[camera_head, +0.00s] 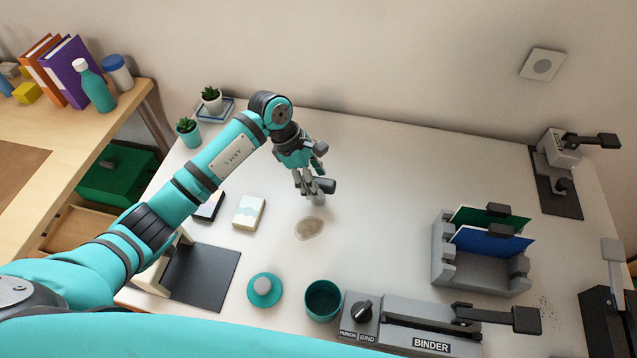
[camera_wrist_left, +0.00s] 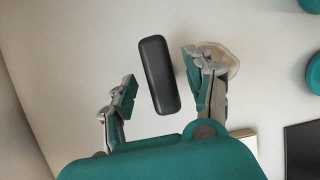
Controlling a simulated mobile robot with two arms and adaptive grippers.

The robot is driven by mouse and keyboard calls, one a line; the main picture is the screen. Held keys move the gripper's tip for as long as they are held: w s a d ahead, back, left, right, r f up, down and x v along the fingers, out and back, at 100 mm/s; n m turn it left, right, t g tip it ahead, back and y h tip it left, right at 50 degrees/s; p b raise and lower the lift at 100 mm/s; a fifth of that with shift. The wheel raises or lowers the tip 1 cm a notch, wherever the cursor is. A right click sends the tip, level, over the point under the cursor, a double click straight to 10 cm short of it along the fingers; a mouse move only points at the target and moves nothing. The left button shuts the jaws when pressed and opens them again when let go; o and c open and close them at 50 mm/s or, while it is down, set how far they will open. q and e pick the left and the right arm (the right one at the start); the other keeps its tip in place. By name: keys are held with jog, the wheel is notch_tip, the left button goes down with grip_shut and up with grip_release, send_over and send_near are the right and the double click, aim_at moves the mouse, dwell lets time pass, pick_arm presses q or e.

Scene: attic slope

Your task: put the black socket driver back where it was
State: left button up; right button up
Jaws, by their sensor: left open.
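The black socket driver shows in the left wrist view as a black, rounded bar (camera_wrist_left: 160,75), lying lengthwise between my fingers. In the head view, a dark bar-like piece (camera_head: 325,186) beside my fingers seems to be the same thing, with a short grey part below it. My left gripper (camera_head: 311,176) is open above the white table, its fingers pointing down. In the left wrist view its two fingers (camera_wrist_left: 160,88) stand apart on either side of the bar, with gaps visible. Whether it rests on the table cannot be told. My right gripper is not in view.
A pale brownish patch (camera_head: 309,229) lies just in front of my left gripper. A teal cup (camera_head: 323,301), round teal lid (camera_head: 264,291), binder machine (camera_head: 430,325) and grey file holder (camera_head: 478,272) stand nearer or right. Two plants stand back left. The table's back middle is clear.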

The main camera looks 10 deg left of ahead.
pick_arm(q)
jog(key=b+v, duration=0.1)
jog(key=v, duration=0.9)
jog(key=shift+r, duration=0.1)
